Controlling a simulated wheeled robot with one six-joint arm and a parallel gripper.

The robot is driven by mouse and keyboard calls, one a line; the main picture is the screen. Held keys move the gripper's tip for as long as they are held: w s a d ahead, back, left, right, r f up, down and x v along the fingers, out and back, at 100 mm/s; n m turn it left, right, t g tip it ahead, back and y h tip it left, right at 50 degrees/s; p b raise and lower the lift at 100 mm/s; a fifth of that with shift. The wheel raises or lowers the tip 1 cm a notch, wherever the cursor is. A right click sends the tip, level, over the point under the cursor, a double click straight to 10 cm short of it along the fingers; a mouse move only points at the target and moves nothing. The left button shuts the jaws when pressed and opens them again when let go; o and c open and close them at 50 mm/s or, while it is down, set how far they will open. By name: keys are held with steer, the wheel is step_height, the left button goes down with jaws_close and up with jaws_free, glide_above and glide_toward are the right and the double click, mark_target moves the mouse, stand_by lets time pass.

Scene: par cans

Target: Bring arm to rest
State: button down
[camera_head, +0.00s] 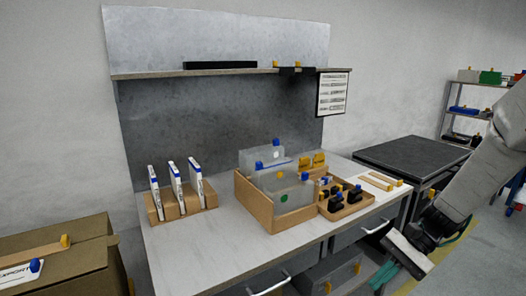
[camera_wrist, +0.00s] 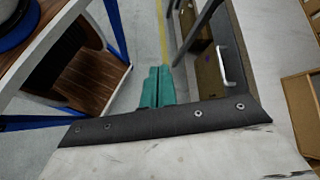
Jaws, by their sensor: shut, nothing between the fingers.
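My gripper (camera_head: 376,285) hangs at the lower right in the head view, in front of the workbench's right end and below the level of its top. Its teal fingers also show in the wrist view (camera_wrist: 157,86), where they lie side by side. They are shut with nothing between them. My grey arm comes in from the right edge of the head view. The workbench (camera_head: 185,246) stands apart from the gripper, to its left.
On the bench are a wooden box (camera_head: 262,212) with grey panels, a tray (camera_head: 343,209) of black parts and a rack (camera_head: 182,208) of white cards. A cardboard box (camera_head: 80,262) stands at left. A dark table (camera_head: 410,155) and shelves are behind. A drawer handle (camera_wrist: 222,64) is near the fingers.

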steer(key=s+r+n+t+h, duration=0.4)
steer(key=s+r+n+h, duration=0.5)
steer(key=s+r, duration=0.7)
steer(key=shift+s+t+h, duration=0.3)
steer(key=shift+s+t, duration=0.1)
steer(key=shift+s, duration=0.85)
stand_by(0.5)
